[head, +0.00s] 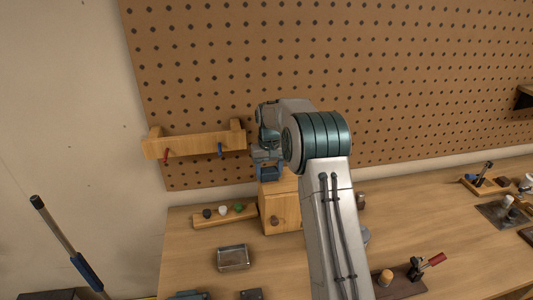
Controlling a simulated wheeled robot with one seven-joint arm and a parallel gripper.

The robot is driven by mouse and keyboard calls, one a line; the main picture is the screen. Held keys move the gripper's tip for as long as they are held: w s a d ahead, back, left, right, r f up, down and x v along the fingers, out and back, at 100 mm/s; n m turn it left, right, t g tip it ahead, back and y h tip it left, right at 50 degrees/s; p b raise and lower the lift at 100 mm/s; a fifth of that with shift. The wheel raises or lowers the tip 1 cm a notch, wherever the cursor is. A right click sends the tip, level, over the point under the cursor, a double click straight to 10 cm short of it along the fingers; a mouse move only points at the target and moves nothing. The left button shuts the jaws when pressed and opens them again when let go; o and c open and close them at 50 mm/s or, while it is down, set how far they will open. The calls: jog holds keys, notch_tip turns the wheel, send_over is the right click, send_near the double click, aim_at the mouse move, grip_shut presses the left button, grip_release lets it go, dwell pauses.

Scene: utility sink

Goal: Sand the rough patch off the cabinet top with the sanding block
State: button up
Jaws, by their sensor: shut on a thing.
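The small wooden cabinet (281,212), with a dark round knob on its front, stands on the workbench against the pegboard. My gripper (268,165) is over the left part of the cabinet top (286,184), pointing down. It is shut on a dark blue piece (270,174), which looks like the sanding block. The block is low at the cabinet top; I cannot tell whether it touches. My arm covers the right part of the cabinet. No rough patch can be made out at this size; it may be hidden.
A wooden rack (194,145) with red and blue pegs hangs just left of my gripper. A strip with several knobs (224,215) and a metal tray (233,258) lie left of the cabinet. A red-handled clamp (427,266) stands front right. The right-middle bench is mostly clear.

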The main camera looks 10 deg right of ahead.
jog(key=shift+a+r, duration=0.15)
jog(key=shift+a, duration=0.2)
notch_tip(320, 180, up, 3)
jog(key=shift+d+r+p, duration=0.1)
jog(key=shift+p, duration=0.4)
jog(key=shift+r, duration=2.3)
